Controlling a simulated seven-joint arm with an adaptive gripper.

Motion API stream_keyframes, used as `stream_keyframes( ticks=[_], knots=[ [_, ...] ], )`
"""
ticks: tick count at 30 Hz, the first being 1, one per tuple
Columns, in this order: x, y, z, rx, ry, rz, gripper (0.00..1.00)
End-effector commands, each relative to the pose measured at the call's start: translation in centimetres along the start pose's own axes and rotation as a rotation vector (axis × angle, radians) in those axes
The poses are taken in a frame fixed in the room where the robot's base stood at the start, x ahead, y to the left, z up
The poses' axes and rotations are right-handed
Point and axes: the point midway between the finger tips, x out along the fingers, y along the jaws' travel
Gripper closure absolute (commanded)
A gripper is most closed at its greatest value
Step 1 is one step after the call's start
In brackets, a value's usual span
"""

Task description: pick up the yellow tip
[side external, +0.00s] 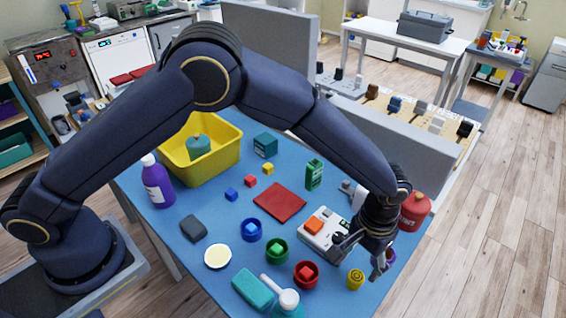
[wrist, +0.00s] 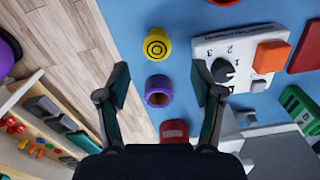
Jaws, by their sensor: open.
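The yellow tip (side external: 356,279) is a short round piece standing on the blue table near its front right edge. In the wrist view the yellow tip (wrist: 156,44) shows its top with dark rings, beyond my fingertips. My gripper (side external: 358,258) is open and empty, just behind the yellow tip in the side view. In the wrist view my gripper (wrist: 161,74) has its two fingers spread. A purple hollow piece (wrist: 158,91) lies between the fingers in that view, nearer the palm than the yellow tip. In the side view the purple piece (side external: 391,253) is mostly hidden by my gripper.
A white dial box (side external: 313,241) with an orange block (wrist: 271,55) stands close beside my gripper. A red container (side external: 415,211) is behind it. Red (side external: 306,274), green (side external: 276,251) and blue (side external: 252,230) rings stand left of the yellow tip. The table edge is close.

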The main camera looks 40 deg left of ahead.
Motion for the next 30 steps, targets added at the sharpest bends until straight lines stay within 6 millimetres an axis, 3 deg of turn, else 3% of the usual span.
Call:
stream_keyframes(
  ticks=[18, 26, 30],
  knots=[
    [7.2, 0.4, 0.2, -0.001, 0.0, 0.0, 0.33],
    [7.4, 0.4, 0.2, -0.001, 0.002, 0.001, 0.33],
    [7.4, 0.4, 0.2, -0.001, 0.002, 0.001, 0.48]
  ],
)
